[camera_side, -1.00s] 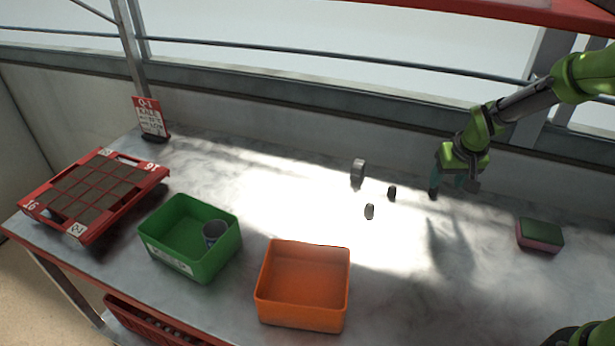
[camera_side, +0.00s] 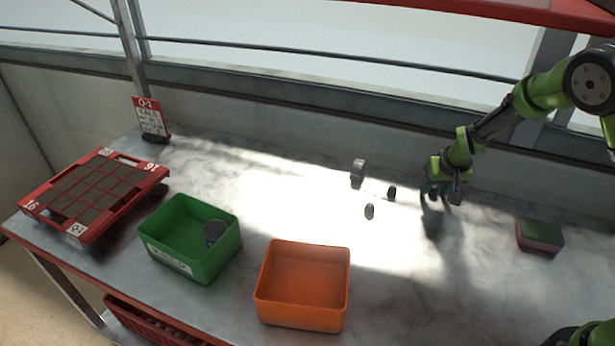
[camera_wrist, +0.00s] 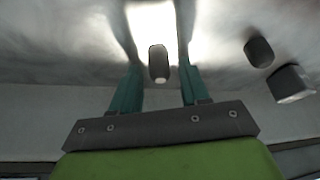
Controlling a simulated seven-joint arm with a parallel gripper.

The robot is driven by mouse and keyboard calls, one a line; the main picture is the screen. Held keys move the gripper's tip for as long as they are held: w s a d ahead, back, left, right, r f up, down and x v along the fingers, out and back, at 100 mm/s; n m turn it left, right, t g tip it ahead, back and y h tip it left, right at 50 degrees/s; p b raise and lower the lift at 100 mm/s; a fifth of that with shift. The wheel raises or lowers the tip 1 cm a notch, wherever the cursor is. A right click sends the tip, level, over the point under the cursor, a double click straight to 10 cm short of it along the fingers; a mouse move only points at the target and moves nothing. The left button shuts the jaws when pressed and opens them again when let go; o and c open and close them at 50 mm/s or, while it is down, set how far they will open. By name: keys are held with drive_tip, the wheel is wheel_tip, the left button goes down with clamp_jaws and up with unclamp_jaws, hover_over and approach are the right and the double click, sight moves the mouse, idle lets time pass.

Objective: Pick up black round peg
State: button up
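A small black peg (camera_side: 392,192) with rounded sides stands on the table to the left of my gripper (camera_side: 436,196). In the wrist view the black peg (camera_wrist: 158,62) appears in line with the gap between my gripper's two teal fingers (camera_wrist: 161,78). The fingers are apart, with nothing held. In the side view my gripper is to the right of the peg and not touching it. A second dark, rounded peg (camera_side: 369,211) stands nearer the front; it also shows in the wrist view (camera_wrist: 258,52).
A grey block-like piece (camera_side: 358,171) stands behind the pegs. A green-and-pink sponge (camera_side: 540,235) lies right.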

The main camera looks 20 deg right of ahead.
clamp_jaws()
